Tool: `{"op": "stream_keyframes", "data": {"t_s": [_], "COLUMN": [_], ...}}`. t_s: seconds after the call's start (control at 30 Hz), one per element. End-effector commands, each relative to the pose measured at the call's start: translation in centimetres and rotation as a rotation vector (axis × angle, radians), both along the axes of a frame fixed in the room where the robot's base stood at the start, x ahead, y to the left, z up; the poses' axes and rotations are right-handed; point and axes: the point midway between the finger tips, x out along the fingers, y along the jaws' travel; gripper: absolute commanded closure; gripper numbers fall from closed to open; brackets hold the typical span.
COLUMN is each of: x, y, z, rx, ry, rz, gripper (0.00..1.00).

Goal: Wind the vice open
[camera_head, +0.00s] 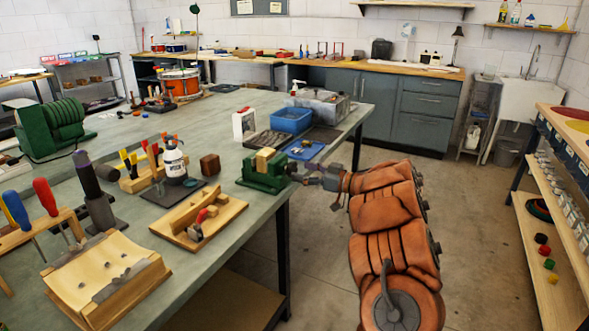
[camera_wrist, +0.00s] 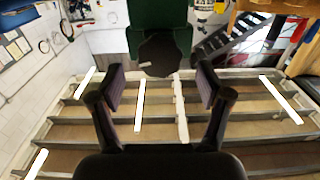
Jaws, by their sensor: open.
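The green vice (camera_head: 262,178) stands at the near right edge of the bench, with a pale wooden block (camera_head: 264,160) at its jaws. My gripper (camera_head: 312,179) is just to the right of the vice, beyond the bench edge, at about the vice's height. In the wrist view my gripper (camera_wrist: 160,88) is open, with its two fingers apart and nothing between them. The green vice body (camera_wrist: 160,18) shows at the top centre there, with a dark rounded part below it. The vice's handle cannot be made out clearly, and contact with the fingers cannot be told.
A blue tub (camera_head: 291,120) and a blue mat (camera_head: 305,150) are behind the vice. Open floor (camera_head: 470,240) lies right of the bench, before a shelf rack (camera_head: 560,200).

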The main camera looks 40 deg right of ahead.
Motion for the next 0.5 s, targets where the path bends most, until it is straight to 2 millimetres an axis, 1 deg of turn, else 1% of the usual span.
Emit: {"op": "stream_keyframes", "data": {"t_s": [0.03,0.1,0.2,0.33,0.5], "x": [0.7,1.6,2.5,3.1,3.2], "y": [0.3,0.5,0.8,0.9,0.9], "z": [0.0,0.0,-0.1,-0.1,-0.1], "rx": [0.0,-0.001,-0.002,-0.002,-0.002], "ry": [0.0,0.001,0.002,0.003,0.002], "rz": [0.002,0.002,0.0,-0.002,-0.002], "gripper": [0.23,0.23,0.23,0.23,0.23]}}
